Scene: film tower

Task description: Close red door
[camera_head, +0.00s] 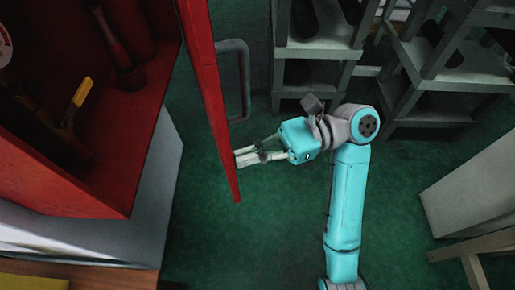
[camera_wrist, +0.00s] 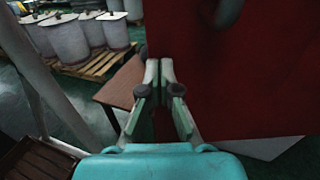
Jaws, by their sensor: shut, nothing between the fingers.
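The red door (camera_head: 210,95) stands open in the head view, swung out from the red cabinet (camera_head: 120,140) at the left. A grey handle (camera_head: 243,80) is on the door's right face. My gripper (camera_head: 238,158) is shut and empty, with its fingertips at the door's right face near its lower free edge. In the wrist view the red door (camera_wrist: 240,75) fills the right side, and my gripper (camera_wrist: 158,66) points at its left edge. The fingertips look very close to the door; I cannot tell whether they touch.
Inside the cabinet is a yellow-handled tool (camera_head: 80,95). Grey shelves (camera_head: 315,50) stand behind, and a pale box (camera_head: 465,185) is at the right. Green floor (camera_head: 230,245) is clear below the door. The wrist view shows a brown table (camera_wrist: 120,95) and pale bins on a pallet (camera_wrist: 100,62).

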